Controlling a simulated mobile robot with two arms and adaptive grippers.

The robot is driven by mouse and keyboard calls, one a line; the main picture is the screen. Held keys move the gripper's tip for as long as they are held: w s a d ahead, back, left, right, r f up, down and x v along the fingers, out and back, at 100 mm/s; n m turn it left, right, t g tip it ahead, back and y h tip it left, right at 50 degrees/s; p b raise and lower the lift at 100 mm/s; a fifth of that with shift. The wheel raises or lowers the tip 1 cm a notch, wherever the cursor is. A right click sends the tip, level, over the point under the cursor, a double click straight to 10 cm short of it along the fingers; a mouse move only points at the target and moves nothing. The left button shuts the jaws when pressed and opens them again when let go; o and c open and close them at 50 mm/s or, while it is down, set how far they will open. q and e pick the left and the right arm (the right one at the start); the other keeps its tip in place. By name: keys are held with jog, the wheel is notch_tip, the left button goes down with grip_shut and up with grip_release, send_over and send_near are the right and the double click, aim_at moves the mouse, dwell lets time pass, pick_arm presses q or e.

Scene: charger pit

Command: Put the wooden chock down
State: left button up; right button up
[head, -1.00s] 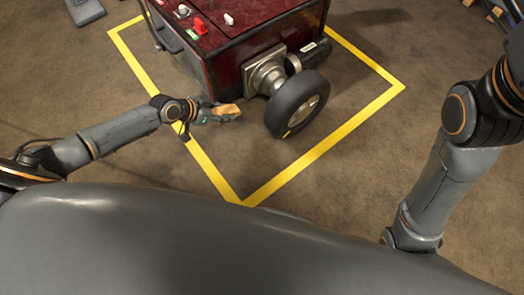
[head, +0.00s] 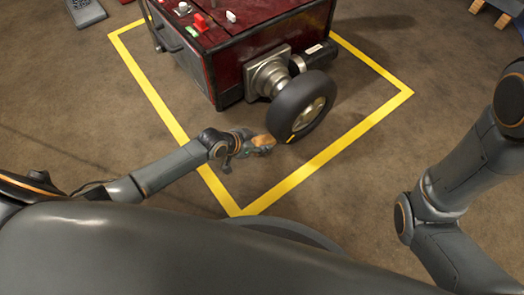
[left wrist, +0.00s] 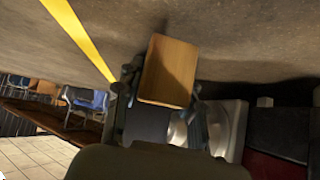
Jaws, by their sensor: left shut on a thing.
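The wooden chock (head: 263,141) is light brown and sits in my left gripper (head: 252,143), close to the left side of the black wheel (head: 302,106). I cannot tell whether it touches the tyre or the floor. In the left wrist view the chock (left wrist: 168,71) is held between the two fingers of the left gripper (left wrist: 163,98), with a shadow on the floor beside it. My right arm is at the right of the head view; its gripper is outside the picture.
The wheel is joined to a dark red machine (head: 235,50) with switches on top. A yellow line (head: 310,168) on the floor surrounds them. The brown floor inside the line, left of the wheel, is clear. A grey object (head: 86,12) lies at the top left.

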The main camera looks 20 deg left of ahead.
pick_arm(q)
jog(key=f+b, duration=0.2)
jog(key=f, duration=0.2)
jog(key=shift+d+b, duration=0.35)
jog(key=shift+b, duration=0.05)
jog(key=shift+r, duration=0.1)
jog(key=o, duration=1.2)
